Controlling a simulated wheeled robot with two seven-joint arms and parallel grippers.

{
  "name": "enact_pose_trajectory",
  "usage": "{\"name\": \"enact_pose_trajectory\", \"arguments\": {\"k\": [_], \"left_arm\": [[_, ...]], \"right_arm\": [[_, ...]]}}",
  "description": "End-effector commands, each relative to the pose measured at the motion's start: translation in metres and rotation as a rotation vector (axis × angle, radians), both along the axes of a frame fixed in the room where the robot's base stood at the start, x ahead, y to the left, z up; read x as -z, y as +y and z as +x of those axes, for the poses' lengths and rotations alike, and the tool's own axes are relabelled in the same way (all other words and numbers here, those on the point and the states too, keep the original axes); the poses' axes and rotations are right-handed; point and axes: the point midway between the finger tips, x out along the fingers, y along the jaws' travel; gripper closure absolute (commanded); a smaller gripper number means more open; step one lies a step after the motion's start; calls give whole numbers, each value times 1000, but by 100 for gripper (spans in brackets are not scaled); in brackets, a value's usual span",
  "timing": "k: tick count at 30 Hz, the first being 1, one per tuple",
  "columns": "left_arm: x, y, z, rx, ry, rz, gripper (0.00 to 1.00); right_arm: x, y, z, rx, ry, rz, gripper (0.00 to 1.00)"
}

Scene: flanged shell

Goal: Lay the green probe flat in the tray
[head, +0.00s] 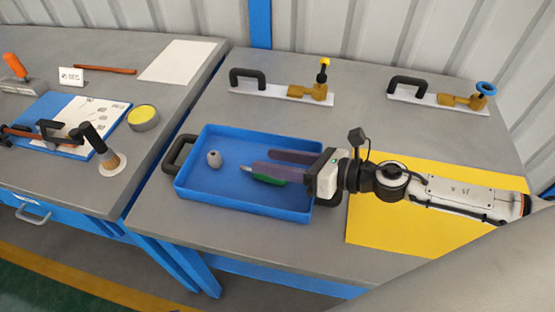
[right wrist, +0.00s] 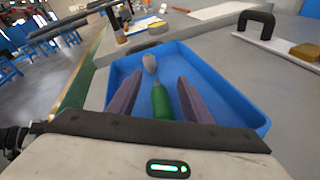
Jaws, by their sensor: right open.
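The green probe (head: 270,180) is over or in the blue tray (head: 212,201), partly hidden by a purple finger of my right gripper (head: 262,160). Its pale tip points left in the head view. In the right wrist view the green probe (right wrist: 162,104) lies between the two fingers of my right gripper (right wrist: 160,80), with gaps on both sides. The right gripper is open and reaches into the tray from the right. I cannot tell whether the probe rests fully on the tray floor. My left gripper is not in view.
A grey egg-shaped piece (head: 214,159) sits in the tray, left of the fingertips. A yellow mat (head: 385,228) lies under my right arm. Two white plates with black handles (head: 268,92) (head: 440,102) stand at the back. The left bench holds a brush (head: 105,150) and a yellow-topped tin (head: 143,117).

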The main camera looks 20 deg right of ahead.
Motion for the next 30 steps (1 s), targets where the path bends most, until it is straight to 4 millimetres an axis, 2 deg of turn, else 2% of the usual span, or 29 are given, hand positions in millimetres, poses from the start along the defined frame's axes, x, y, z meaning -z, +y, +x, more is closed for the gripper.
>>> {"name": "enact_pose_trajectory", "arguments": {"k": [5, 15, 24, 30], "left_arm": [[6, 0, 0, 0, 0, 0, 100], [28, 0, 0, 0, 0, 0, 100], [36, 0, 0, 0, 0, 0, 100], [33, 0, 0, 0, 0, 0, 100]], "right_arm": [[1, -7, -7, 2, 2, -1, 55], [-8, -36, -37, -1, 4, -2, 55], [-16, -55, -55, -1, 4, -1, 55], [-23, -65, -65, 0, 2, 2, 55]]}}
